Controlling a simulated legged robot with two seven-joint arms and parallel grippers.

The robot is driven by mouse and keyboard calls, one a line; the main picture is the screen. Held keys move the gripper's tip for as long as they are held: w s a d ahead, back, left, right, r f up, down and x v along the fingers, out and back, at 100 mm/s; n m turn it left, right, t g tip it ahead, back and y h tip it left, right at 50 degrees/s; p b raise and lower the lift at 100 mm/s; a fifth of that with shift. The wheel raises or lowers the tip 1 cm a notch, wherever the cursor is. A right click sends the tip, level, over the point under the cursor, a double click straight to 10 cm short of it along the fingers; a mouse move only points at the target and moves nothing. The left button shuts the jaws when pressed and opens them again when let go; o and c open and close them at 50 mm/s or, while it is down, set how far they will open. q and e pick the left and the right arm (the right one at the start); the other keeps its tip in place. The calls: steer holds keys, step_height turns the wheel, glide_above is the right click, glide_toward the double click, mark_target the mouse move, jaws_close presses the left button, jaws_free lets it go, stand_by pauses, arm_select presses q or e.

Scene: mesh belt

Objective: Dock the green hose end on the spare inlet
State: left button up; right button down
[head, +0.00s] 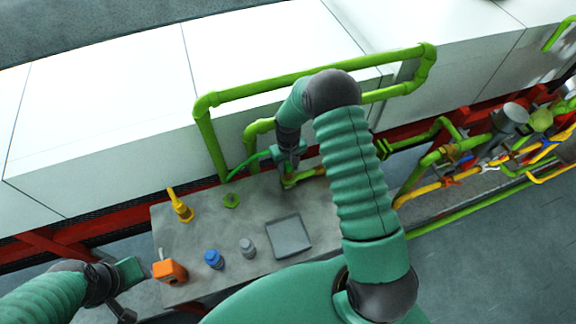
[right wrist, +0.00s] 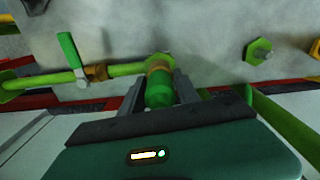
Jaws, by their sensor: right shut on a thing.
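My right gripper (head: 290,160) is at the far edge of the grey bench. In the right wrist view its two fingers (right wrist: 158,92) are shut on the green hose end (right wrist: 160,95), a short green cylinder. A brass-coloured collar (right wrist: 158,64) lies right at its tip, in line with a green pipe (right wrist: 125,69). I cannot tell whether the end is seated in it. A green hex fitting (right wrist: 258,50) stands apart to the right; it also shows in the head view (head: 232,201). Which fitting is the spare inlet is unclear. My left gripper (head: 128,275) is near the bench's left edge, its jaws unclear.
The bench (head: 200,225) carries a yellow fitting (head: 180,205), an orange block (head: 169,271), a blue cap (head: 213,259), a grey cap (head: 247,247) and a square tray (head: 289,237). Green pipes (head: 300,75) run behind it. A green valve handle (right wrist: 70,50) stands on the pipe.

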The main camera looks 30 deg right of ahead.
steer(key=shift+f+b, duration=0.3)
steer(key=shift+f, duration=0.2)
steer(key=c, duration=1.2)
jaws_free()
steer(key=shift+o, duration=0.2)
step_height(320, 180, up, 11)
steer(key=p, duration=0.7)
steer(key=shift+r+p, duration=0.1)
steer(key=shift+p, duration=0.25)
